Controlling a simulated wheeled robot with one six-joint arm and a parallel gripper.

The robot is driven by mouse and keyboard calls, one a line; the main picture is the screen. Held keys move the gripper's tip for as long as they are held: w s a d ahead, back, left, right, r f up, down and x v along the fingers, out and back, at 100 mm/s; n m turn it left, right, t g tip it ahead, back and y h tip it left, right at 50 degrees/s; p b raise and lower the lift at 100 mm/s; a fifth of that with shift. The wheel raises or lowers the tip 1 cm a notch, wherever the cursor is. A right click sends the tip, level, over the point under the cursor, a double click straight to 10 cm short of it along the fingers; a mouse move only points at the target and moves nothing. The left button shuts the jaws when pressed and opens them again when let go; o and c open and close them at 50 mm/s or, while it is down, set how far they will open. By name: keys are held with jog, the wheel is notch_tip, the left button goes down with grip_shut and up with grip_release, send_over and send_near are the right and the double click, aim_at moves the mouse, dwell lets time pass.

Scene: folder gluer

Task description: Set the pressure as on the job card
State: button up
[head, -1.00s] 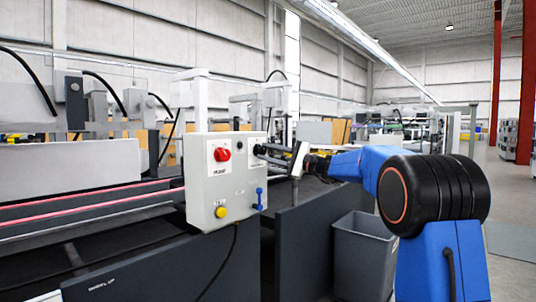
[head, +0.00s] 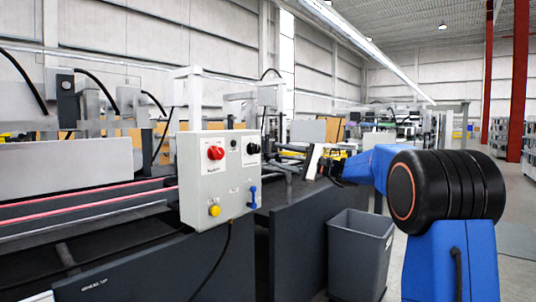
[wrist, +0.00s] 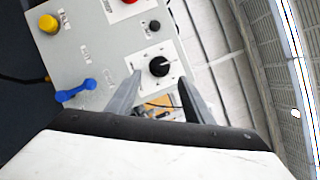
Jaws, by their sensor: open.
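The grey control box (head: 217,180) stands at the end of the machine. A black knob (head: 253,148) on a white plate is at its upper right. It also shows in the wrist view as a black knob (wrist: 159,66) with a light pointer mark; the scale is too small to read. My gripper (head: 279,158) is to the right of the box, apart from it. In the wrist view my gripper (wrist: 160,82) is open, its two fingers pointing at the knob, which appears between and beyond the tips. No job card can be made out.
The box also carries a red knob (head: 215,153), a yellow button (head: 214,210), a blue lever (head: 253,196) and a small black button (wrist: 154,25). A grey bin (head: 357,250) stands on the floor right of the machine. Free floor lies further right.

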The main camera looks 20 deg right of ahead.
jog(key=v, duration=1)
jog(key=shift+s+d, duration=0.1)
jog(key=s+a+f+n+g+h, duration=0.35)
jog(key=s+a+f, duration=0.45)
jog(key=s, duration=0.4)
jog(key=s+a+f+n+g+h, duration=0.2)
jog(key=s+a+f+g+h, duration=0.15)
jog(key=s+a+f, duration=0.7)
jog(key=s+d+f+n+h, duration=0.3)
jog(key=s+d+f+h, duration=0.2)
jog(key=s+f, duration=0.3)
jog(key=s+d+f+n+h, duration=0.4)
jog(key=s+f, duration=0.4)
jog(key=s, duration=0.8)
jog(key=shift+s+d+f+t+h, duration=0.3)
jog(key=shift+s+d+h, duration=0.1)
jog(key=shift+d, duration=0.1)
